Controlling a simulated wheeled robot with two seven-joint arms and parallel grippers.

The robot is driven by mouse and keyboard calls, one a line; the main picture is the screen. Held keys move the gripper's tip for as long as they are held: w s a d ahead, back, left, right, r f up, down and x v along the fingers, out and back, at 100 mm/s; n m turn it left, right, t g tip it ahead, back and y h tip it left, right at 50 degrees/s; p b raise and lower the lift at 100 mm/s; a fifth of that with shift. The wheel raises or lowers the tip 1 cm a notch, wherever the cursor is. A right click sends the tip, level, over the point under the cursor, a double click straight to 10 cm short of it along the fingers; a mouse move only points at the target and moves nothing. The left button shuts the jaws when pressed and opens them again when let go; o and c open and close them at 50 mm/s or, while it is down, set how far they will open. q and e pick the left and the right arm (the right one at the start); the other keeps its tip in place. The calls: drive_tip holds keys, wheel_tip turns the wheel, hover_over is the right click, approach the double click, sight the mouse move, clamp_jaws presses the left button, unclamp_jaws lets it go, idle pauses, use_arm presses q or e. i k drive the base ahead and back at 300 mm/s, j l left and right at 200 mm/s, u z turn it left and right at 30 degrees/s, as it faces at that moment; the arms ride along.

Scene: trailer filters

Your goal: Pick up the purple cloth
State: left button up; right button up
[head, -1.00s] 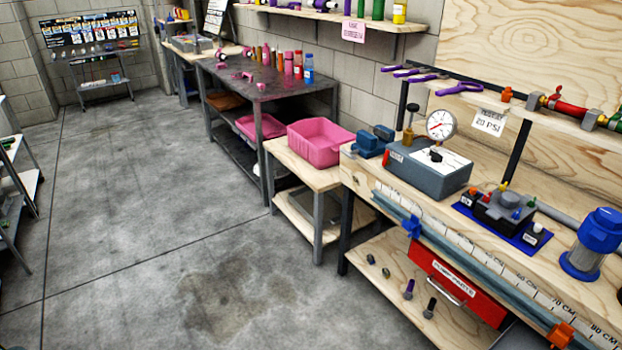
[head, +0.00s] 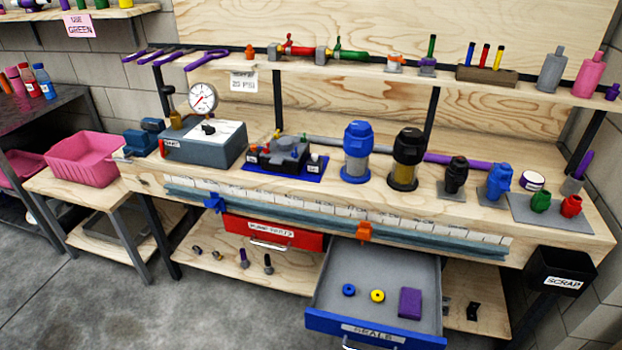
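No thing in the head view is plainly a cloth. A flat purple rectangular piece (head: 410,303) lies at the right in the open blue-fronted drawer (head: 375,333), beside a yellow ring (head: 377,295) and a blue ring (head: 349,290); it may be folded cloth, but I cannot tell. A long purple piece (head: 447,159) also shows at the back of the bench, partly hidden behind the dark-topped canister. Neither of my grippers is in view.
The wooden workbench (head: 140,178) carries a gauge box (head: 205,143), a blue-topped canister (head: 357,150) and other parts. The drawer juts out in front. A black scrap bin (head: 560,270) hangs at the right end. A pink bin (head: 85,160) stands left. Floor is clear at lower left.

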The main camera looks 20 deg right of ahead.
sight(409, 302)
drive_tip(key=z, duration=1.3)
